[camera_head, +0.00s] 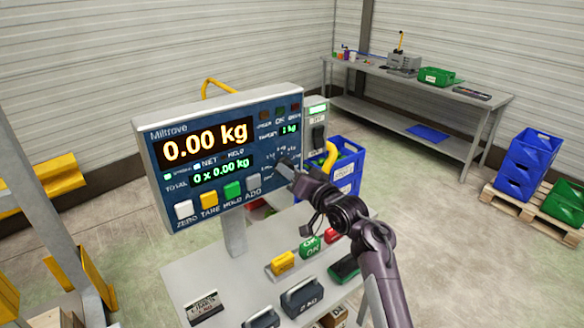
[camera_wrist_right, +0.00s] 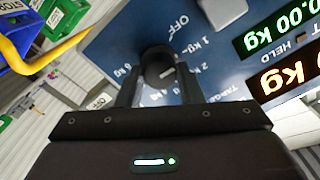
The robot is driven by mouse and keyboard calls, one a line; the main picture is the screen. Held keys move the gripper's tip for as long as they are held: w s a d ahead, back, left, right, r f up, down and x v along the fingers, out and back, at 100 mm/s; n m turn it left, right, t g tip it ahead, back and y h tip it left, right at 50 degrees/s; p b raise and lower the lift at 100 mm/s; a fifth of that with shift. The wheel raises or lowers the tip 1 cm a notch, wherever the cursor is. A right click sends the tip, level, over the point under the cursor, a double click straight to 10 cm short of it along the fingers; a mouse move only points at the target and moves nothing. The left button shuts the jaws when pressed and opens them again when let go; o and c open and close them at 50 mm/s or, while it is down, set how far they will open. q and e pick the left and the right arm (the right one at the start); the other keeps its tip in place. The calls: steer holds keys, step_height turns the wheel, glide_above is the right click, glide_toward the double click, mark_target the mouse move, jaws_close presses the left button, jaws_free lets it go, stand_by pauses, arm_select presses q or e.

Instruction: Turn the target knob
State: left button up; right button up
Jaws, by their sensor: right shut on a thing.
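The target knob is a round black knob (camera_wrist_right: 157,66) with a pale pointer mark, on the blue panel face in the right wrist view. Printed weight marks and "OFF" surround it. My right gripper (camera_wrist_right: 158,82) has one finger on each side of the knob and is shut on it. In the head view the right gripper (camera_head: 284,171) reaches the lower right of the scale display (camera_head: 220,140) and mostly hides the knob. The display reads 0.00 kg, and its small target readout shows 1 kg. My left gripper is not in view.
Below the display is a grey table (camera_head: 200,268) with yellow, green and red blocks and dark weights. A blue bin (camera_head: 345,175) and a yellow curved pipe (camera_head: 330,158) are close behind my right gripper. A workbench (camera_head: 400,120) stands at the back.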

steer(key=shift+m, duration=0.6)
steer(key=o, duration=1)
steer(key=shift+c, duration=0.2)
steer(key=shift+s+d, duration=0.1)
steer(key=b+v, duration=0.2)
steer(key=v, duration=0.5)
steer(key=shift+s, duration=0.2)
steer(key=shift+d, duration=0.15)
